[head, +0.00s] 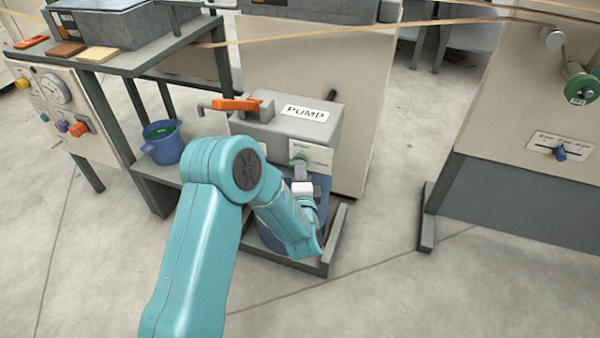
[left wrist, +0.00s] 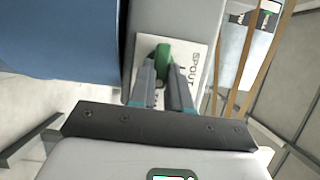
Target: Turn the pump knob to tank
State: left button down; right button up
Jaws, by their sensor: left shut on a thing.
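The grey pump box (head: 318,128) carries a white PUMP label and stands low in the middle of the head view. A small green knob (head: 300,159) sits on a white plate (head: 318,156) on its front. In the left wrist view the green knob (left wrist: 163,56) is between the two fingers of my left gripper (left wrist: 164,75), which is shut on it. The plate (left wrist: 195,48) there shows the lettering SPOUT, partly hidden by the fingers. In the head view my left gripper (head: 301,172) reaches the plate from below. My right gripper is in neither view.
An orange-handled lever (head: 236,104) sits on the pump's left. A blue bucket (head: 163,142) stands on a low shelf to the left. A blue container (head: 283,237) stands in a grey frame below the pump, partly behind my arm.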

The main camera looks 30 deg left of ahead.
pick_arm(q)
jog(key=shift+a+r, duration=0.1)
jog(key=shift+r, duration=0.05)
jog(key=c, duration=1.1)
grip_release()
jog(key=shift+w, duration=0.1)
jog(key=v, duration=1.6)
jog(key=shift+s, duration=0.25)
